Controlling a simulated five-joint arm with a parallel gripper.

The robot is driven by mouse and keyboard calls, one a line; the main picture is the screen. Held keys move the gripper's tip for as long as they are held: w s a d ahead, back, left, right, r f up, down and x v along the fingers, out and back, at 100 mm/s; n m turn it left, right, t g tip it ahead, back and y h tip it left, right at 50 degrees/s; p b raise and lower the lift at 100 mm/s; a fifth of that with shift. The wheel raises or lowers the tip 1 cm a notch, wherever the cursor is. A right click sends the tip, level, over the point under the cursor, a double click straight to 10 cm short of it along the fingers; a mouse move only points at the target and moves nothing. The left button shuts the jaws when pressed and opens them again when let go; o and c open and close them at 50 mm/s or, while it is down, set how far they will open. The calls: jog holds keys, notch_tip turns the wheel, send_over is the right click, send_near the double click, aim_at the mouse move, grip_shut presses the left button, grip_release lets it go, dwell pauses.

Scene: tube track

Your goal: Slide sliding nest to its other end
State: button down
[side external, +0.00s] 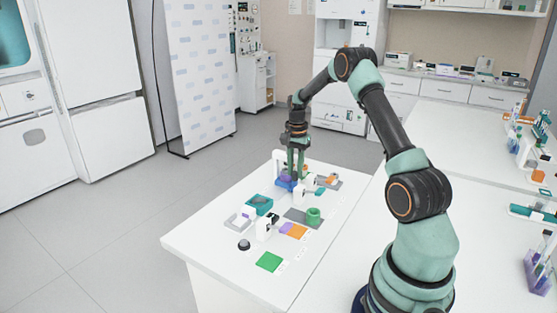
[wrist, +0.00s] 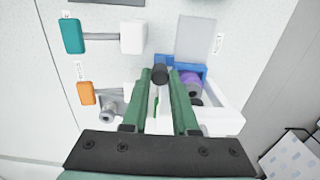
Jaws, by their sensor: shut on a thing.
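The sliding nest appears to be the blue piece (side external: 286,185) near the far end of the white table, with a purple round part in it. In the wrist view the blue nest (wrist: 206,69) sits beside a white track frame (wrist: 230,117), with the purple part (wrist: 190,80) against it. My gripper (side external: 295,173) is lowered over it. In the wrist view my gripper's fingertips (wrist: 160,75) are shut on a black knob (wrist: 160,73) at the nest's left side. The fingers hide part of the nest and track.
A grey plate (wrist: 194,38) lies just beyond the nest. A teal block and white block (wrist: 133,37) stand left, with an orange block (wrist: 86,93) below.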

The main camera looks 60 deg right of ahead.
jog(key=shift+a, duration=3.2)
jog(key=c, duration=0.9)
grip_release()
jog(key=shift+c, duration=0.2)
jog(key=shift+r, duration=0.1)
jog(key=shift+r, duration=2.45)
